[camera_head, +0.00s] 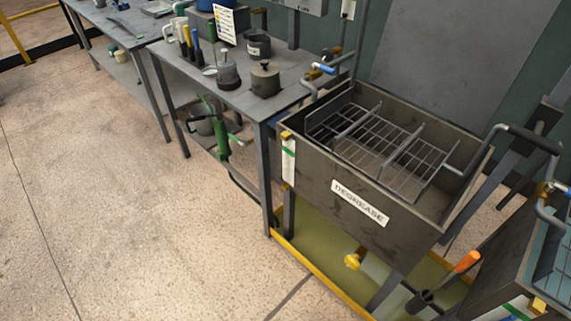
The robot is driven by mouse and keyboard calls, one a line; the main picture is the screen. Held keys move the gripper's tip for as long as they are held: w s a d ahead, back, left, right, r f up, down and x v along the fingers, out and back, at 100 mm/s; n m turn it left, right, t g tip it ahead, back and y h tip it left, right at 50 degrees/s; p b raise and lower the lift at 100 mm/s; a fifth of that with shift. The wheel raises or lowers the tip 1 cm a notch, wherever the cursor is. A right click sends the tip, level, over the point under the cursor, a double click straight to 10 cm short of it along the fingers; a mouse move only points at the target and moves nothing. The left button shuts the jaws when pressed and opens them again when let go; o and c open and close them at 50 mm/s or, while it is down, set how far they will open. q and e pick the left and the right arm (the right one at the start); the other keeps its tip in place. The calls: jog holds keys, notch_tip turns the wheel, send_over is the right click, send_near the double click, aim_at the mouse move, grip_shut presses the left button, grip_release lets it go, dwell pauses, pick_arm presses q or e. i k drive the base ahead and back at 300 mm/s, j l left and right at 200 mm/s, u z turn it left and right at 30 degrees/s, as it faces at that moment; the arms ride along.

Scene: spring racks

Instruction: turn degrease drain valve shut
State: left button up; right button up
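The degrease tank (318,182) is a grey open metal tank with a white "DEGREASE" label (360,203) on its front, at the right of the head view. A yellow knob (352,260) shows low under the tank's front; it looks like the drain valve, but I cannot tell whether it is open or shut. A blue-handled valve (323,68) sits at the tank's back left corner. Neither of my grippers shows in this view.
A wire rack (385,147) lies in the tank. A yellow-edged tray (318,277) runs below it. An orange-handled tool (466,262) stands at the front right, beside another tank. A grey workbench (235,97) holds cans and tools. The floor at left is clear.

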aim_at(352, 262)
jog(key=z, duration=0.75)
